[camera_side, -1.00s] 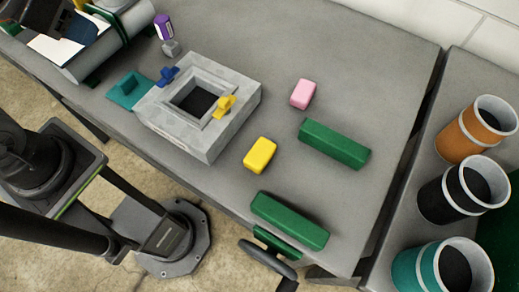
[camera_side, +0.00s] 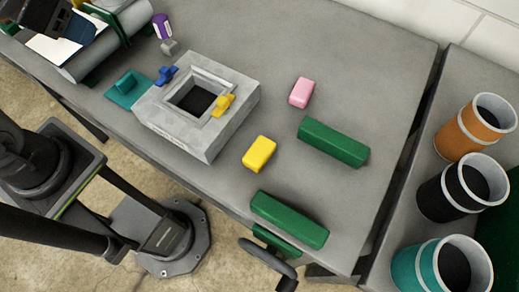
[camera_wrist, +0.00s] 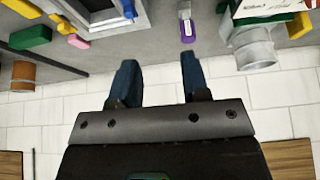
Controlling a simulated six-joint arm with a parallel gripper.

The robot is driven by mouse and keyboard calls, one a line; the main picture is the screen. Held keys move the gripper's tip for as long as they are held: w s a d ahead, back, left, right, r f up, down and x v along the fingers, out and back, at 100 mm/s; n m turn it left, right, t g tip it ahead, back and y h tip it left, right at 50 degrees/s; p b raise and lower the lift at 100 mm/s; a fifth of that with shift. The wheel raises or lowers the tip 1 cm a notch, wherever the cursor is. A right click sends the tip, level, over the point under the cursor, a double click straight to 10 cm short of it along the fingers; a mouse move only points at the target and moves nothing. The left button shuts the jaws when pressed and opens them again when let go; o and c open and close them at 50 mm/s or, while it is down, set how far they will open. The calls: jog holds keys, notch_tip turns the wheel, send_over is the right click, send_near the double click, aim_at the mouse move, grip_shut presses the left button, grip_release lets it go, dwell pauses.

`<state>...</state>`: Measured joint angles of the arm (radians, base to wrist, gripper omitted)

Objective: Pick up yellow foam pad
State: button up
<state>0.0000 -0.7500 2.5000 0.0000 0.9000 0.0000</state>
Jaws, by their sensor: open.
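The yellow foam pad (camera_side: 260,154) is a small rounded block lying flat on the grey table, between the grey square duct piece and two green blocks.
A pink block (camera_side: 302,92) and two long green blocks (camera_side: 333,142) (camera_side: 289,220) lie near the pad. The grey square duct piece (camera_side: 228,127) is left of it. Orange (camera_side: 462,134), black (camera_side: 447,194) and teal (camera_side: 426,268) containers stand at the right. The table's upper middle is clear.

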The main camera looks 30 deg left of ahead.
jog(key=o, duration=1.1)
jog(key=m+g+y, duration=0.2)
jog(key=m+g, duration=0.4)
jog(key=m, duration=1.2)
send_over(260, 151)
notch_tip(260, 151, down, 16)
jog(key=shift+d+r, duration=0.1)
jog(key=shift+d, duration=0.05)
jog(key=shift+a+f, duration=0.2)
jog(key=shift+f, duration=2.6)
